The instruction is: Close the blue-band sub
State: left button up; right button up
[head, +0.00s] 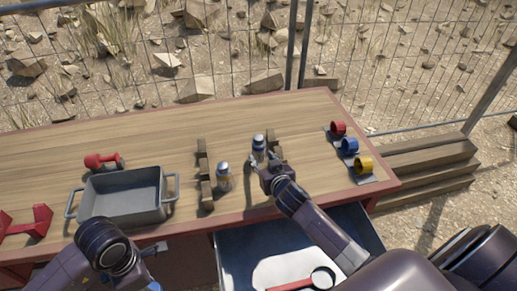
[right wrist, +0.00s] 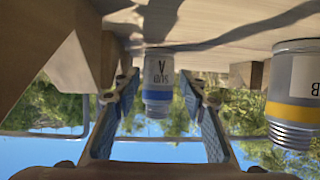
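The blue-band sub (head: 258,146) stands upright on the table, a short metal cylinder with a blue ring. My left gripper is at the lower left, only partly seen.
Wooden blocks (head: 206,195) stand beside the subs. A grey bin (head: 86,205) and red dumbbell-like items are at left. An open drawer (head: 235,262) holds a red-handled magnifier-like tool (head: 322,278).

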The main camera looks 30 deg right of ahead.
aim_at(261, 153)
jog(key=shift+w, duration=0.2)
jog(key=x, duration=0.2)
jog(key=p+x, duration=0.1)
jog(key=x, duration=0.1)
jog(key=shift+w+d+r, duration=0.1)
jog(key=shift+d+r, duration=0.05)
jog(key=shift+r, duration=0.25)
jog(key=shift+w+f, duration=0.3)
jog(key=shift+w, duration=0.25)
jog(key=shift+c, duration=0.4)
grip_shut()
jog(key=shift+r, duration=0.1)
